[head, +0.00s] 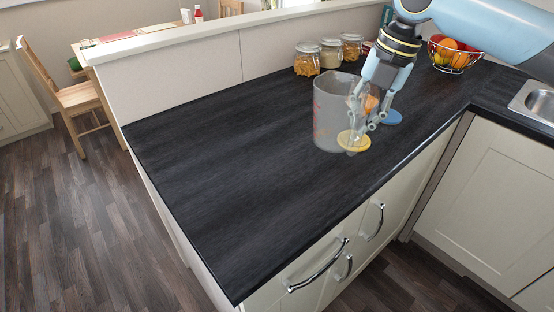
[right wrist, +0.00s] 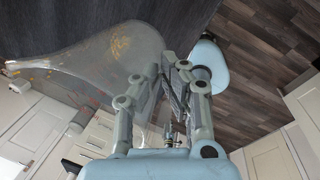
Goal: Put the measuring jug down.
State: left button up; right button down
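The clear measuring jug (head: 326,118) is upright over the dark worktop (head: 230,150), with faint red markings on its side. I cannot tell whether its base touches the worktop. My right gripper (head: 364,122) is at the jug's right side, with its fingers closed at the handle side. In the right wrist view the jug's see-through wall (right wrist: 80,62) spreads left of the fingertips (right wrist: 170,75), which sit close together. The handle itself is mostly hidden by the fingers. My left gripper is not in view.
A yellow disc (head: 353,141) shows by the jug's lower right, and a blue disc (head: 392,117) lies behind the gripper. Several jars (head: 330,54) and a wire fruit bowl (head: 451,58) stand at the back. The worktop's left and front are clear.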

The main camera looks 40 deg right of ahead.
aim_at(342, 125)
jog(key=shift+n, duration=0.6)
jog(key=a, duration=0.1)
jog(key=w+a+f, duration=0.1)
jog(key=a, duration=0.1)
jog(key=shift+w+a+f, duration=0.15)
jog(key=shift+w+f, duration=0.15)
jog(key=shift+w, duration=0.1)
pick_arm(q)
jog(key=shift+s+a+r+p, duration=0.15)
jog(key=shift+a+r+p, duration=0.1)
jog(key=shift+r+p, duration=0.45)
pick_arm(e)
jog(key=shift+w+a+f, duration=0.8)
jog(key=shift+w+f, duration=0.25)
jog(key=shift+f, duration=0.45)
jog(key=shift+w+a+f, duration=0.8)
jog(key=shift+w+f, duration=0.25)
jog(key=shift+f, duration=0.45)
jog(key=shift+w+a+f, duration=0.8)
jog(key=shift+w+f, duration=0.25)
jog(key=shift+f, duration=0.45)
jog(key=c, duration=1.5)
grip_release()
